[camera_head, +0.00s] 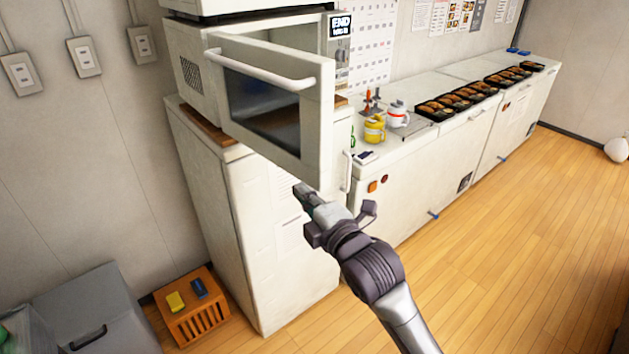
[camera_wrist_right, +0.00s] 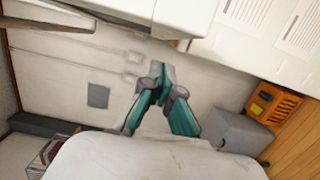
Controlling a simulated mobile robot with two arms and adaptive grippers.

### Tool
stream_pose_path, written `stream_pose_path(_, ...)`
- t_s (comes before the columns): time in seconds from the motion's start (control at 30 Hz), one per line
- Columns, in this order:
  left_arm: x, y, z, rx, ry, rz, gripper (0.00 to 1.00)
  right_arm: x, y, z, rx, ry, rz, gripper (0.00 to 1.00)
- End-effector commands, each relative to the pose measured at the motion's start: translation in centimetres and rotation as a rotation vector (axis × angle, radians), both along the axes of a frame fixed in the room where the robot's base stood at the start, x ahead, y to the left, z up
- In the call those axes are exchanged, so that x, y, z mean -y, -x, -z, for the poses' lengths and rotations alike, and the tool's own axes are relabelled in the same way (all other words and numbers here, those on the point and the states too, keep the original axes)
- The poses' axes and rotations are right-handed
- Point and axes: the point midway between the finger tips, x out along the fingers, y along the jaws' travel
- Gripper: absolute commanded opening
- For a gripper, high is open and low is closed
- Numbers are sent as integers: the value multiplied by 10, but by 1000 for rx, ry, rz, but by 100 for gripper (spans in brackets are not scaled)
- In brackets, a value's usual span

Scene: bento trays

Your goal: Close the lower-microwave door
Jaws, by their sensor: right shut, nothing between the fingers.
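The lower microwave (camera_head: 203,75) is white and stands on a tall white cabinet. Its door (camera_head: 318,117) is open and swung out, with a dark window and a white bar handle (camera_head: 262,72) near its top. My right gripper (camera_head: 300,191) is just below the door's lower outer corner in the head view. I cannot tell whether they touch. In the right wrist view the teal and grey right gripper (camera_wrist_right: 158,72) is shut and empty, with white appliance parts above it. My left gripper is not in view.
The cabinet (camera_head: 255,215) stands beneath the microwave, with another white appliance (camera_head: 240,5) above. A counter (camera_head: 425,150) with cups and filled bento trays runs right. An orange crate (camera_head: 192,320) and grey box (camera_head: 95,310) stand on the floor at left.

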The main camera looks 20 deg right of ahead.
Motion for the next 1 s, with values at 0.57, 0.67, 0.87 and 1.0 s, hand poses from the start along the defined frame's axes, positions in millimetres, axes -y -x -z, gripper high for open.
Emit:
stream_pose_path(0.57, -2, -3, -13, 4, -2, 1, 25, 26, -10, 1, -1, -1, 0, 0)
stream_pose_path(0.67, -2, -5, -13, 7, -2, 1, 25, 26, -10, 1, -1, 0, -1, 0)
stream_pose_path(0.87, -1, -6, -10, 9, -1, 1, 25, 31, -13, 2, 0, 5, -23, 0)
stream_pose_path(1.0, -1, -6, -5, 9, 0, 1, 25, 40, -19, 2, 1, 10, -65, 0)
